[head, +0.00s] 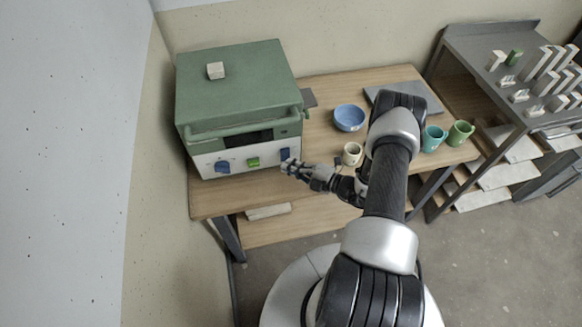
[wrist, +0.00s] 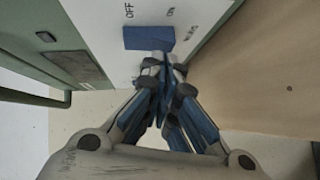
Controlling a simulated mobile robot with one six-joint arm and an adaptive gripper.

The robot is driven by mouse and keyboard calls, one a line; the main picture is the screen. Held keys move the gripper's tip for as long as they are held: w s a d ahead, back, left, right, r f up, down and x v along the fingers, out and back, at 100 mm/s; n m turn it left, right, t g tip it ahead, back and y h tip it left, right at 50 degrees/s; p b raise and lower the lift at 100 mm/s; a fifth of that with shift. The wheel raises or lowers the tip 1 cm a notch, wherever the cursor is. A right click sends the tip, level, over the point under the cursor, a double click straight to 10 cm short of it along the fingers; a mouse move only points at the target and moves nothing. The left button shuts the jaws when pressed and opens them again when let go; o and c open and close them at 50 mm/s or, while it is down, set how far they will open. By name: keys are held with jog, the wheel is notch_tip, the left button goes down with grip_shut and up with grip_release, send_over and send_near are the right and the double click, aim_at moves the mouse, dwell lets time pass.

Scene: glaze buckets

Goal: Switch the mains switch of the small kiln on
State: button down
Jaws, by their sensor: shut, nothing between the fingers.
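The small kiln (head: 235,85) is a green box with a pale front panel, on the left end of the wooden table. Its blue mains switch (head: 284,154) is at the right end of that panel. In the wrist view the switch (wrist: 146,38) is a blue block beside the printed words OFF and ON, with MAINS printed nearby. I cannot tell which way it is set. My gripper (head: 288,167) is shut and empty, its fingertips (wrist: 163,62) just in front of the switch's edge. Whether they touch it is unclear.
A blue knob (head: 222,166) and a green control (head: 253,161) share the panel. A pale block (head: 215,70) sits on the kiln's top. A cream cup (head: 351,153) and a blue bowl (head: 349,118) stand to the right. Two mugs are beyond my arm.

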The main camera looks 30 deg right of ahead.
jog(key=shift+w, duration=0.15)
jog(key=b, duration=0.1)
jog(key=f+t+b, duration=0.1)
jog(key=b, duration=0.1)
jog(key=shift+w+d+f+n, duration=0.1)
jog(key=shift+w+d+n, duration=0.05)
jog(key=shift+w+n, duration=0.25)
jog(key=shift+s+r+p, duration=0.15)
jog(key=shift+r+p, duration=0.15)
jog(key=s, duration=0.2)
jog(key=s+a, duration=0.1)
jog(key=shift+f, duration=0.35)
jog(key=f+v, duration=0.1)
jog(key=v, duration=0.9)
jog(key=shift+s+f+p, duration=0.3)
jog(key=shift+f+p, duration=0.05)
jog(key=shift+f, duration=0.2)
